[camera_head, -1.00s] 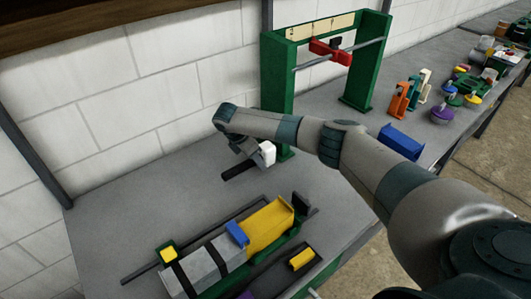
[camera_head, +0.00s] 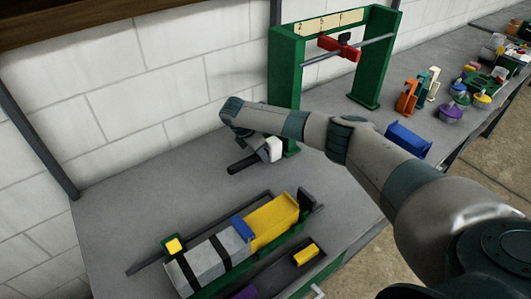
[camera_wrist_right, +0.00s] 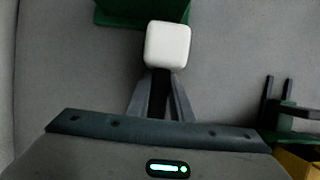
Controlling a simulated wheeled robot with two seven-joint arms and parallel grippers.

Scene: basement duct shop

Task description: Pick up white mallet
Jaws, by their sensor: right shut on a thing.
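The white mallet has a white block head (camera_head: 275,149) and a black handle (camera_head: 243,163). It is in the middle of the head view, by the near foot of the green frame. My right gripper (camera_head: 262,150) is shut on the mallet, and my wrist hides part of it. In the right wrist view the white head (camera_wrist_right: 167,44) sits just beyond the fingertips of my right gripper (camera_wrist_right: 159,85), with the dark handle between the fingers. I cannot tell whether the mallet is clear of the bench. My left gripper is not in view.
A green frame (camera_head: 286,75) with a red clamp (camera_head: 339,48) stands behind the mallet. A green fixture with a yellow piece (camera_head: 272,222) and grey duct blocks (camera_head: 208,262) lies in front. A blue bracket (camera_head: 408,139) is to the right. Bare bench (camera_head: 130,215) is at left.

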